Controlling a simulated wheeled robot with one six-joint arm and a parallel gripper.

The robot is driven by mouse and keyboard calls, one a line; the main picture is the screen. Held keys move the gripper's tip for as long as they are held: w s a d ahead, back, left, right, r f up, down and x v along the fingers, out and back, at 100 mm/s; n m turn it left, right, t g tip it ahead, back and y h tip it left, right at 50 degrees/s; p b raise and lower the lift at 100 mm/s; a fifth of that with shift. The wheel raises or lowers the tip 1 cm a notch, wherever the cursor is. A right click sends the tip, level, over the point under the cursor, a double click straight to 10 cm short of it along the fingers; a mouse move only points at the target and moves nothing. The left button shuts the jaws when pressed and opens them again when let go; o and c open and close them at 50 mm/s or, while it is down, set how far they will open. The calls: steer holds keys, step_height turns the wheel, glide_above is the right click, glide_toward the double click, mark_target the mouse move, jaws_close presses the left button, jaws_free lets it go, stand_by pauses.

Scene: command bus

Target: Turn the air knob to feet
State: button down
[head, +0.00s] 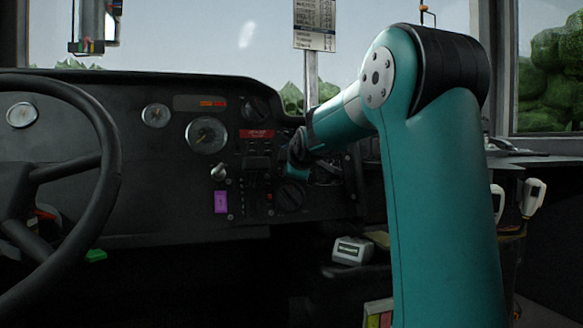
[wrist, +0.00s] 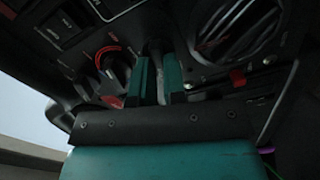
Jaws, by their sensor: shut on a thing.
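My gripper (wrist: 157,82) points at the dark dashboard in the wrist view, its two teal fingers close together. Between their tips is a narrow dark knob (wrist: 156,48), mostly hidden; it appears to be the air knob, but I cannot read its label or setting. The fingers are shut on it. Another dark knob (wrist: 113,70) with a red arc sits just left of the fingers. In the head view my gripper (head: 294,150) reaches the dashboard panel beside the red label, and my arm covers the panel right of it.
A round finned vent (wrist: 238,30) lies right of the fingers in the wrist view, with a small red piece (wrist: 238,78) below it.

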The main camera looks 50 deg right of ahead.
steer(key=c, duration=1.2)
jaws_free()
steer(key=shift+a, duration=0.1)
steer(key=p+v, duration=1.7)
steer(key=shift+s+a+r+p, duration=0.1)
steer(key=shift+r+p, duration=0.1)
steer(key=shift+p, duration=0.2)
steer(key=shift+f, duration=0.1)
